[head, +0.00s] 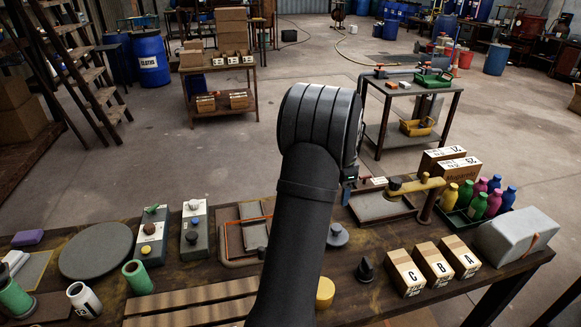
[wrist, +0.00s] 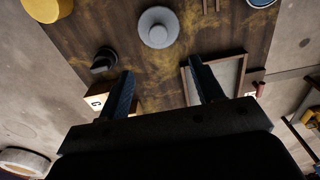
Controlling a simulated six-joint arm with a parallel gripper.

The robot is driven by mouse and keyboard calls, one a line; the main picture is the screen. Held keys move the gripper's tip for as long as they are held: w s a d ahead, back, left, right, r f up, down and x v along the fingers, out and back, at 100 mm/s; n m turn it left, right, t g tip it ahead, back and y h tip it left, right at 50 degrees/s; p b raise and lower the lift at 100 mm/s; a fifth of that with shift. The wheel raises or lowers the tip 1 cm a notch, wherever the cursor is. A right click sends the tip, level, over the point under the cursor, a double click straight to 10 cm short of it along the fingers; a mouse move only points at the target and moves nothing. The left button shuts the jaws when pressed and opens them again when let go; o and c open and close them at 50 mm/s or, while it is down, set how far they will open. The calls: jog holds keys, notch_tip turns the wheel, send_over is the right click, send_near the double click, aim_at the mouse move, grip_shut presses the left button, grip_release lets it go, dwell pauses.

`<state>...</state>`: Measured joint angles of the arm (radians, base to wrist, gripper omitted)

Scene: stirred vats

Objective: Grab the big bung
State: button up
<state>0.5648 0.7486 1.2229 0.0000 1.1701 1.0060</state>
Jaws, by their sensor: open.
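A grey round piece with a raised knob (head: 337,236) stands on the dark wooden bench just right of my arm. It also shows in the wrist view (wrist: 158,27), beyond my fingertips and roughly in line with the gap between them. A dark pointed stopper-like piece (head: 365,270) stands nearer the front, and it shows in the wrist view (wrist: 104,62) beside the left finger. A yellow cylinder (head: 325,292) is partly hidden by my arm. I cannot tell for sure which is the big bung. My gripper (wrist: 160,66) is open and empty above the bench; my arm mostly hides it in the head view.
A framed tray (head: 378,205) lies behind, near the right finger in the wrist view (wrist: 228,75). Coloured bottles (head: 492,203) stand far right. Bare bench surrounds the grey piece.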

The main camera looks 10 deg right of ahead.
jog(key=s+a+f+n+g+h, duration=0.45)
jog(key=s+f+n+h, duration=0.45)
jog(key=n, duration=1.1)
jog(key=w+a+f+n+t+h, duration=0.25)
jog(key=a+n+t, duration=0.7)
jog(key=n, duration=1.15)
jog(key=shift+h, duration=0.55)
jog(key=x, duration=1)
jog(key=shift+w+d+r, duration=0.1)
jog(key=shift+d+r, duration=0.05)
jog(key=shift+d, duration=0.2)
jog(key=shift+x, duration=3.1)
jog(key=shift+w+a, duration=0.1)
jog(key=shift+w, duration=0.1)
